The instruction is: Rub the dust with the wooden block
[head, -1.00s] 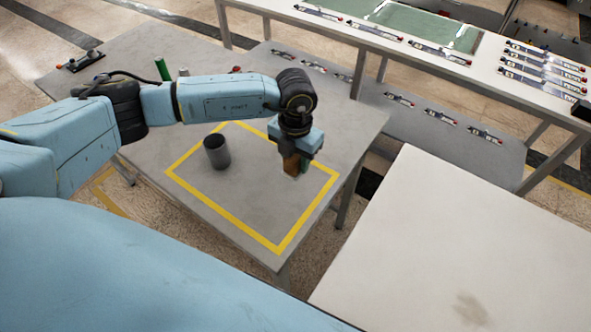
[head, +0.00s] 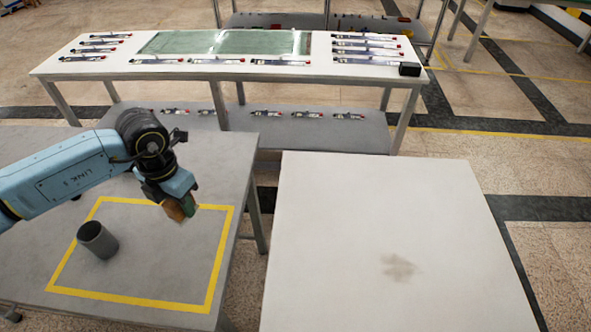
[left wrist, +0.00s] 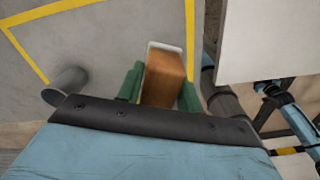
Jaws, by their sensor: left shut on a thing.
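The wooden block (left wrist: 164,80) is brown with a pale far end. My left gripper (head: 181,208) is shut on it, and its green fingers (left wrist: 160,90) lie on either side of the block in the left wrist view. In the head view the block (head: 174,212) is held above the grey table, over the right part of the yellow outline. The dust (head: 397,267) is a brownish smudge on the white table (head: 340,200), to the right of the gripper. My right gripper is not in view.
A dark grey cup (head: 97,240) stands inside the yellow outline on the grey table (head: 180,265); it also shows in the left wrist view (left wrist: 66,84). A gap separates the grey and white tables. A long white bench (head: 230,68) with several tools stands behind. The white table is otherwise bare.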

